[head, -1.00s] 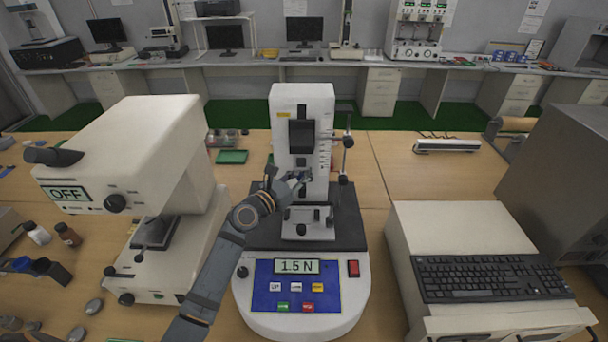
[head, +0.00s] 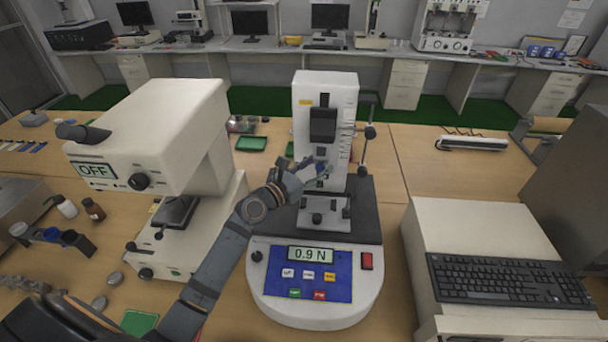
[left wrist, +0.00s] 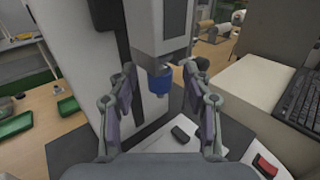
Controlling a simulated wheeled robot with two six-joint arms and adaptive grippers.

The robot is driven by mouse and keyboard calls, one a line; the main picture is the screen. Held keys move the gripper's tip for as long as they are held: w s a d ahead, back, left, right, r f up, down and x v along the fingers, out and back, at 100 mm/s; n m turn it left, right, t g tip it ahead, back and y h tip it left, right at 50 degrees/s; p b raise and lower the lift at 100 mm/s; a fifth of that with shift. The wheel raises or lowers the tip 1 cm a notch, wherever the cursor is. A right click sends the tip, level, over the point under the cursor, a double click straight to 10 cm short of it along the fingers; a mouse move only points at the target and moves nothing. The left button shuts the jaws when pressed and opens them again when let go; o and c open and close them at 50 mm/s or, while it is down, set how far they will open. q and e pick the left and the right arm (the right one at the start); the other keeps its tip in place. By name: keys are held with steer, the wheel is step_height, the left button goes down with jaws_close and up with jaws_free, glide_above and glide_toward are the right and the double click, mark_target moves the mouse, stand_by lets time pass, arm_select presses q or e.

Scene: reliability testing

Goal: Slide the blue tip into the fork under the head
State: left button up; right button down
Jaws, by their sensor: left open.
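The force tester (head: 324,100) is a white column on a dark base, with a lit display reading 0.9 N. Its grey head (left wrist: 160,25) hangs at the top middle of the left wrist view. The blue tip (left wrist: 159,82) sits upright directly under the head, and also shows in the head view (head: 322,170). The fork is hard to make out at the junction, so I cannot tell how fully the tip is seated. My left gripper (left wrist: 159,92) is open, with one finger on each side of the tip and visible gaps between. My right gripper is out of view.
A white instrument (head: 150,135) marked OFF stands left of the tester. A white unit with a keyboard (head: 505,279) stands to the right. The tester's lower stage (head: 325,212) lies below the gripper. Bottles and small parts lie on the wooden table at left.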

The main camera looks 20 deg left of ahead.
arm_select(q)
steer(key=v, duration=0.9)
steer(key=shift+s, duration=0.2)
steer(key=shift+a+r, duration=0.1)
